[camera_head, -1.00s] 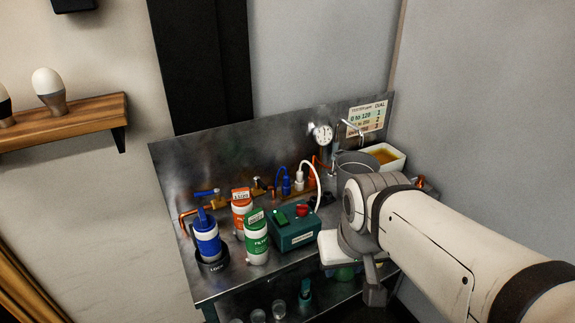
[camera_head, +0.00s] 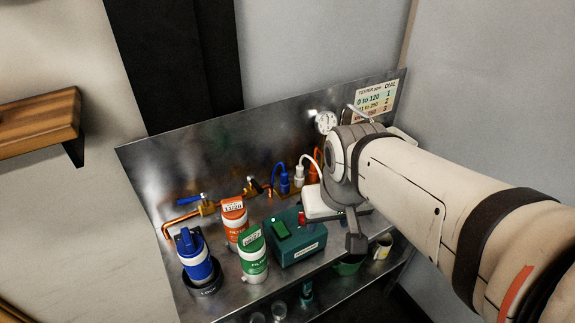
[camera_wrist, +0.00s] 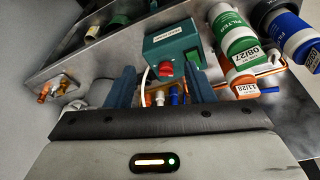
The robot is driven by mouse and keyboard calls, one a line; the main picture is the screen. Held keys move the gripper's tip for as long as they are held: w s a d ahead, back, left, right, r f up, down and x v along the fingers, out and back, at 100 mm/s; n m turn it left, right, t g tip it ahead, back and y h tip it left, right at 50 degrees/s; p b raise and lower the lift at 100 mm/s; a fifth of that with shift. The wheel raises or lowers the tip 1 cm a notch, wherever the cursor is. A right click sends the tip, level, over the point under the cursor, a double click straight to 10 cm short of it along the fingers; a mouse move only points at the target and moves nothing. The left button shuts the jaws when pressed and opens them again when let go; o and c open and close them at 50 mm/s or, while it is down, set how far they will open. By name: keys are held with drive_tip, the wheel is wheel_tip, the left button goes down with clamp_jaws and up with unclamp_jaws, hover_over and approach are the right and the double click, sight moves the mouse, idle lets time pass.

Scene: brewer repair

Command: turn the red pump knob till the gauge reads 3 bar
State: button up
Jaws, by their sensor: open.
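The red pump knob (camera_head: 301,217) sits on a teal pump box (camera_head: 306,246) beside a green switch (camera_head: 281,229). In the wrist view the red knob (camera_wrist: 166,69) shows between the fingers of my gripper (camera_wrist: 161,76), on the teal box (camera_wrist: 170,44). The gripper is open and its two blue fingers stand apart with nothing held. I cannot tell how far they are from the knob. The round white gauge (camera_head: 326,121) is on the back panel; its reading is too small to make out.
Green (camera_head: 252,256), orange (camera_head: 234,222) and blue (camera_head: 196,258) filter canisters stand left of the pump box. Copper pipe, a blue-handled valve (camera_head: 190,199) and blue and white plugs line the back. A lower shelf holds cups and a yellow-white mug (camera_head: 382,247).

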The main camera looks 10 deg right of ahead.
drive_tip(key=shift+o, duration=0.3)
drive_tip(key=w+f+m+g+p, duration=0.1)
drive_tip(key=w+p, duration=0.1)
drive_tip(key=w, duration=0.6)
drive_tip(key=shift+f+m+g, duration=0.3)
drive_tip(key=shift+f+m, duration=0.1)
drive_tip(key=shift+m+g, duration=0.7)
drive_tip(key=shift+m, duration=0.1)
drive_tip(key=w+f, duration=0.2)
drive_tip(key=w+f+p, duration=0.1)
drive_tip(key=w+f, duration=0.1)
drive_tip(key=w, duration=0.1)
drive_tip(key=shift+w+a, duration=0.15)
drive_tip(key=shift+a, duration=0.05)
drive_tip(key=shift+w+f, duration=0.25)
drive_tip(key=shift+f, duration=0.4)
wheel_tip(320, 180, down, 7)
drive_tip(key=shift+f+p, duration=0.1)
drive_tip(key=shift+p, duration=0.35)
